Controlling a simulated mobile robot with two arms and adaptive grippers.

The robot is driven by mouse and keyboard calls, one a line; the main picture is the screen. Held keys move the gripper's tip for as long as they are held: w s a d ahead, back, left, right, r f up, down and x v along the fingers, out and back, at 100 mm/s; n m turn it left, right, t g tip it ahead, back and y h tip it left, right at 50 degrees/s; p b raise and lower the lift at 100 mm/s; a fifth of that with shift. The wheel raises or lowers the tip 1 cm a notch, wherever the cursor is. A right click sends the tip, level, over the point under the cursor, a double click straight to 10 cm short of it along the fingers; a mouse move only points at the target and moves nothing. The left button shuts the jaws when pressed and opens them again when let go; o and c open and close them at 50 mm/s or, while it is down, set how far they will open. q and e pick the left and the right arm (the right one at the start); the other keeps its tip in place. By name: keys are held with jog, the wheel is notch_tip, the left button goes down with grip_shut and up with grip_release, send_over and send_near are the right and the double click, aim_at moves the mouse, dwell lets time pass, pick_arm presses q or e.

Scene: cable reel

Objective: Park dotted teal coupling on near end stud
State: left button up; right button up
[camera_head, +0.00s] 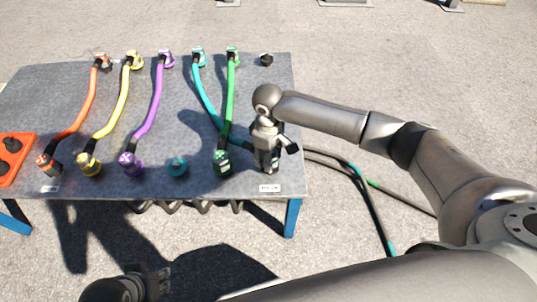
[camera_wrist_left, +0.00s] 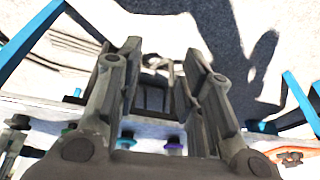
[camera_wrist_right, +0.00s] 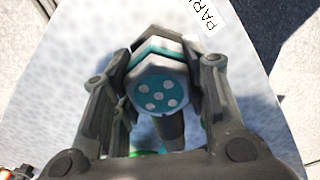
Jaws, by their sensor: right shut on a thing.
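The dotted teal coupling (camera_wrist_right: 158,88) is between the fingers of my right gripper (camera_wrist_right: 163,75) in the right wrist view. It has a hexagonal collar and a teal face with several pale dots. In the head view my right gripper (camera_head: 268,165) points down over the table's near right corner, just behind a white label (camera_head: 270,188). The coupling and any near end stud there are hidden, so I cannot tell whether they touch. The teal cable (camera_head: 207,98) runs from the far row, crosses the green cable and reaches this gripper. My left gripper (camera_wrist_left: 160,75) is open and empty, off the table's near side.
Orange (camera_head: 85,112), yellow (camera_head: 117,110), purple (camera_head: 151,105) and green (camera_head: 231,95) cables lie across the grey table (camera_head: 60,90). A bare teal fitting (camera_head: 178,167) stands in the near row. A black stud (camera_head: 266,60) stands far right.

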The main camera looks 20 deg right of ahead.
dwell(0.7)
jog(key=shift+f, duration=0.2)
jog(key=shift+f, duration=0.15)
jog(key=o, duration=1.2)
jog(key=shift+f, duration=0.1)
notch_tip(320, 180, up, 12)
jog(key=shift+r, duration=0.1)
